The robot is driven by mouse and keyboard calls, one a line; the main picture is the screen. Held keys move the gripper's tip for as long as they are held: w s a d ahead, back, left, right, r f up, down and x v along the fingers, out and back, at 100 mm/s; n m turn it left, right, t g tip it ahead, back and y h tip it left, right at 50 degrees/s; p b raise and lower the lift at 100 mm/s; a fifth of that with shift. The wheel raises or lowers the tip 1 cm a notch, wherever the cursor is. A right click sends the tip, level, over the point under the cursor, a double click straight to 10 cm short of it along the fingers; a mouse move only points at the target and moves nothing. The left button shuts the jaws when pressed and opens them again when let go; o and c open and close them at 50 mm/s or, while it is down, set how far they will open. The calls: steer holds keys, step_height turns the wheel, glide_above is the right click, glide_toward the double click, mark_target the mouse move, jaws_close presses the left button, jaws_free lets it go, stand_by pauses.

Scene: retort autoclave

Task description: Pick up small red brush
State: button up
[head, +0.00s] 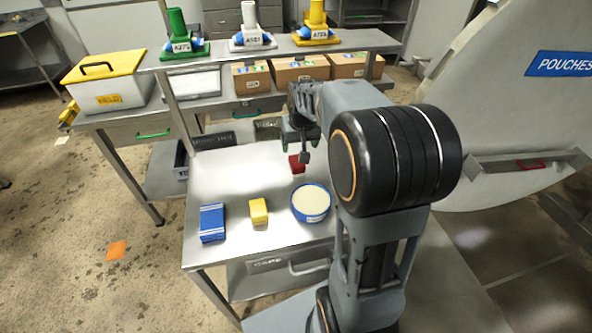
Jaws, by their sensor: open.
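A small red object (296,165), which looks like the red brush, lies on the metal table (225,170) toward its back right. My arm reaches in from the right over the table, and my gripper (300,143) points down just above and behind the red object. The gripper is open. A dark grey piece overlaps the red object's right side, and I cannot tell whether it is the brush's handle or part of my gripper. I see no clear contact between the jaws and the brush.
A blue-and-white box (212,223), a yellow block (258,211) and a round blue-rimmed tub (311,202) stand nearer on the table. Cardboard boxes (299,70) and a raised shelf (280,46) stand behind. A large rounded grey machine (500,110) is at right. The table's left middle is clear.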

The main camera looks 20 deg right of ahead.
mark_target(296, 163)
steer(key=x, duration=1.3)
steer(key=shift+w+d+f, duration=0.2)
steer(key=shift+w, duration=0.05)
steer(key=shift+c, duration=0.3)
steer(key=c, duration=0.9)
steer(key=shift+r, duration=0.15)
steer(key=shift+c, duration=0.2)
steer(key=shift+r, duration=0.2)
steer(key=v, duration=0.3)
steer(key=shift+w+d+r, duration=0.15)
steer(key=shift+d+r, duration=0.1)
steer(key=shift+d, duration=0.05)
steer(key=s+d+r, duration=0.6)
steer(key=s+r, duration=0.3)
steer(key=s, duration=0.2)
steer(key=shift+s+b, duration=0.3)
steer(key=shift+s, duration=0.1)
